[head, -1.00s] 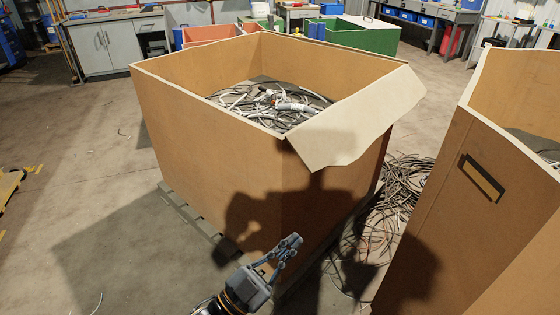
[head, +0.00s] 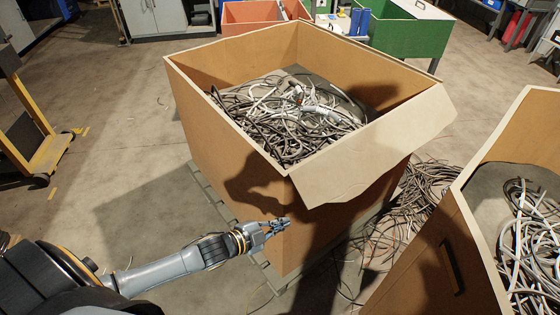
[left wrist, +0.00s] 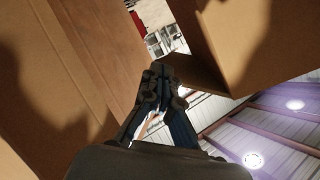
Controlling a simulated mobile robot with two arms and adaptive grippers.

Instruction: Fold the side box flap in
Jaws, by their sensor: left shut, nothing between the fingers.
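The large cardboard box (head: 228,140) stands on a pallet with its top open. Its side flap (head: 385,148) hangs outward and down over the right-hand side, with a bent front corner. My left gripper (head: 282,224) is shut and empty, in front of the box's near corner and below the flap. In the left wrist view the shut fingers (left wrist: 160,72) point up between a cardboard wall (left wrist: 50,75) on the left and a cardboard panel (left wrist: 260,40) on the right, likely the flap. Whether the fingers touch cardboard cannot be told. My right gripper is not in view.
Cable scrap (head: 285,118) fills part of the box. A second cardboard box (head: 440,255) with cables stands at the right. Loose cables (head: 400,205) lie on the floor between the boxes. A yellow cart (head: 45,155) is at the left.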

